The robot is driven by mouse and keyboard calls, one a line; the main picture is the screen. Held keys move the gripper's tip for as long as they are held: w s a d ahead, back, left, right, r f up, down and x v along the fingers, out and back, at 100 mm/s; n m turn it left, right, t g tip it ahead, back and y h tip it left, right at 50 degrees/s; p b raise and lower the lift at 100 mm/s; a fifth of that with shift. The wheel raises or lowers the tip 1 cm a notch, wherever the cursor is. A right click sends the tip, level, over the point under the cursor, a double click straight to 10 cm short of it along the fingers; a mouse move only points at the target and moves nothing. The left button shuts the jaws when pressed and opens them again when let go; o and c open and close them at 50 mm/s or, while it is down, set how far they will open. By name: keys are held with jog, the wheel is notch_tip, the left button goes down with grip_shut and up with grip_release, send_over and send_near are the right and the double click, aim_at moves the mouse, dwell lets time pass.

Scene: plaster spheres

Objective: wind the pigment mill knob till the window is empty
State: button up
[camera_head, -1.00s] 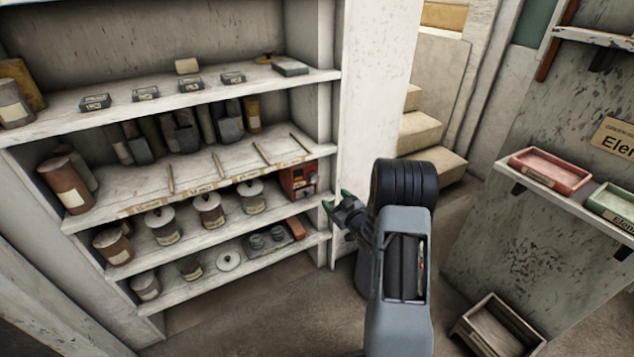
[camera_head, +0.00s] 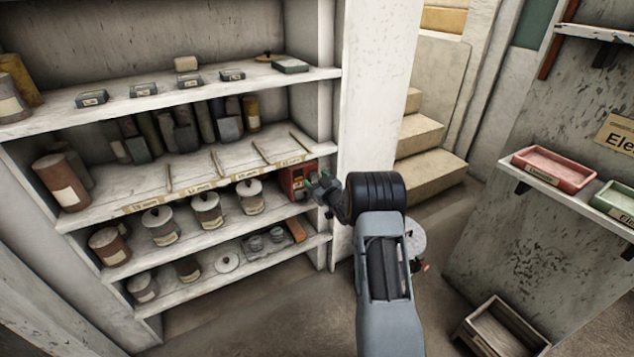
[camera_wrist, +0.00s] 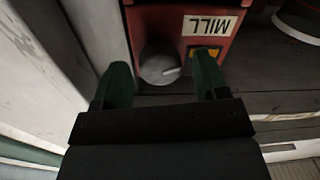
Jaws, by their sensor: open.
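The pigment mill is a red box (camera_head: 290,181) at the right end of a middle shelf in the head view. In the wrist view the mill (camera_wrist: 162,25) shows upside down, with a white MILL label (camera_wrist: 213,25). Its grey round knob (camera_wrist: 160,66) has a pale pointer line. A small yellow window (camera_wrist: 205,53) shows beside the knob, partly covered by one finger. My gripper (camera_wrist: 160,84) is open, with green fingertips on either side of the knob, apparently apart from it. In the head view my gripper (camera_head: 318,183) is in front of the mill and hides part of it.
Lidded pots (camera_head: 205,208) stand left of the mill on its shelf. A white shelf upright (camera_wrist: 95,40) is close beside my gripper. A red tray (camera_head: 552,170) sits on a right-hand shelf, and a wooden crate (camera_head: 500,330) lies on the floor.

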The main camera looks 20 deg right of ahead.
jog(key=c, duration=0.9)
jog(key=shift+m, duration=0.4)
